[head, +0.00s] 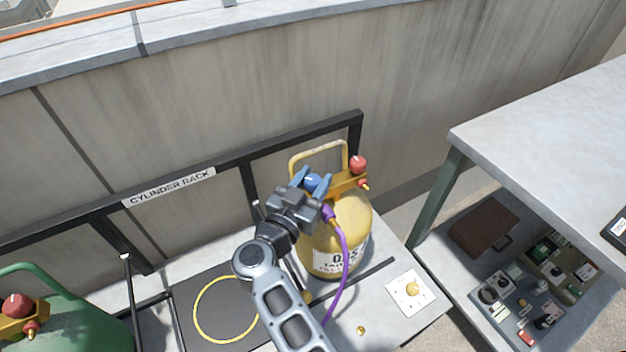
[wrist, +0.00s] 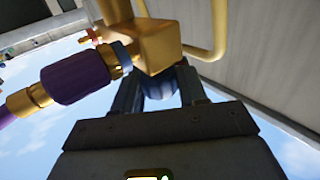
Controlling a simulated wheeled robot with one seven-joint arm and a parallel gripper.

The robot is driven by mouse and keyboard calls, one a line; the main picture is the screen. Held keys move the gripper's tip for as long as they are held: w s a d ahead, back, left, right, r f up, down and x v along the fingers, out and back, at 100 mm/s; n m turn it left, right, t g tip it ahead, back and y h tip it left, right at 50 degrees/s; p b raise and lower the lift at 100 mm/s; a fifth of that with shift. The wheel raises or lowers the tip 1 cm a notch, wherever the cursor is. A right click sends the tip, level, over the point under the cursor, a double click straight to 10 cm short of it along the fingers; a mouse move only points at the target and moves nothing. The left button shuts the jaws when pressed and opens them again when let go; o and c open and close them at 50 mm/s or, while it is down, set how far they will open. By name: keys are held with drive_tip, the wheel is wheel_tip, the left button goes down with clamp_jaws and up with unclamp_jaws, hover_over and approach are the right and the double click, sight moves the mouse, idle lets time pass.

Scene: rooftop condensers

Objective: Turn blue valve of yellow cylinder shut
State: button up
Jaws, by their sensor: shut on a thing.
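The yellow cylinder (head: 352,223) stands upright on the grey shelf by the wall, with a yellow handle and a brass valve block on top. Its blue valve (head: 313,182) faces my gripper (head: 312,180), which is shut on it with one finger on each side. A red valve knob (head: 359,164) sits at the right of the same block. In the wrist view the blue valve (wrist: 158,90) shows dark between my fingers, under the brass block (wrist: 160,48). A purple hose (head: 343,262) runs down from the block; its purple connector (wrist: 75,78) is close beside my gripper.
A black cylinder rack (head: 240,160) runs along the concrete wall. A green cylinder (head: 75,325) with a red knob stands at lower left. A dark plate with a yellow ring (head: 225,308) is bare. A grey table (head: 540,140) stands at right, with a brown case (head: 484,228) below.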

drive_tip(key=m+h, duration=0.1)
drive_tip(key=m+g+h+b, duration=0.1)
drive_tip(key=h, duration=0.1)
drive_tip(key=shift+a+f+g, duration=0.1)
drive_tip(key=shift+a+g, duration=0.05)
drive_tip(key=shift+g, duration=0.15)
drive_tip(key=m+g+h+b, duration=0.1)
drive_tip(key=m+h+b, duration=0.1)
drive_tip(key=m+g+h+b, duration=0.1)
drive_tip(key=shift+f+g+h, duration=0.25)
drive_tip(key=shift+g+h, duration=0.05)
drive_tip(key=m+g+h+b, duration=0.3)
drive_tip(key=g+b, duration=0.2)
drive_tip(key=b, duration=0.2)
drive_tip(key=shift+m+b, duration=0.4)
drive_tip(key=shift+r+m+g+h+b, duration=0.15)
drive_tip(key=shift+m+g+h+b, duration=0.45)
drive_tip(key=shift+b, duration=0.5)
drive_tip(key=shift+r+g+b, duration=0.2)
drive_tip(key=shift+g+b, duration=0.1)
drive_tip(key=shift+g, duration=0.1)
drive_tip(key=o, duration=1)
drive_tip(key=shift+c, duration=0.2)
